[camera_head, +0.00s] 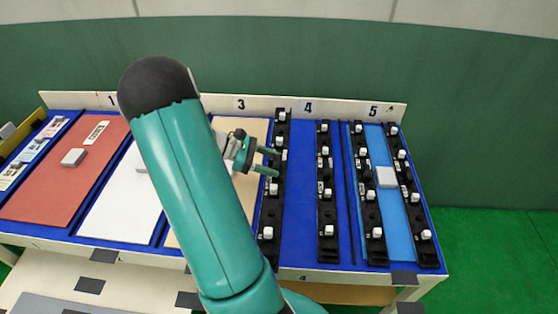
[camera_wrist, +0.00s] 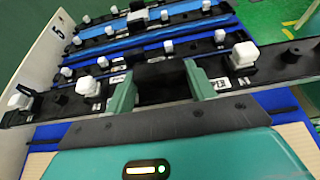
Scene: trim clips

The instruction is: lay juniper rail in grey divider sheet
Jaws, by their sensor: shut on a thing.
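My gripper (camera_head: 268,163) is shut on a black rail (camera_head: 267,225) with several white knobs, at the boundary between bays 3 and 4. In the wrist view the gripper (camera_wrist: 160,90) has one green finger on each side of the rail's raised black middle block (camera_wrist: 160,76); the rail (camera_wrist: 60,103) runs across the view. I cannot tell whether the rail rests on the tray or is slightly raised. Its small labels are unreadable, so I cannot confirm which rail is juniper. A grey flat sheet (camera_head: 50,304) shows partly at the lower left; I cannot tell whether it is the divider sheet.
Similar black rails stand at the right of bay 4 (camera_head: 327,195) and along both sides of the light blue sheet (camera_head: 392,215) in bay 5. Bay 4's blue floor (camera_head: 299,195) is bare. Red (camera_head: 60,185) and white (camera_head: 118,205) sheets lie left. A pale back wall (camera_head: 205,104) carries numbers.

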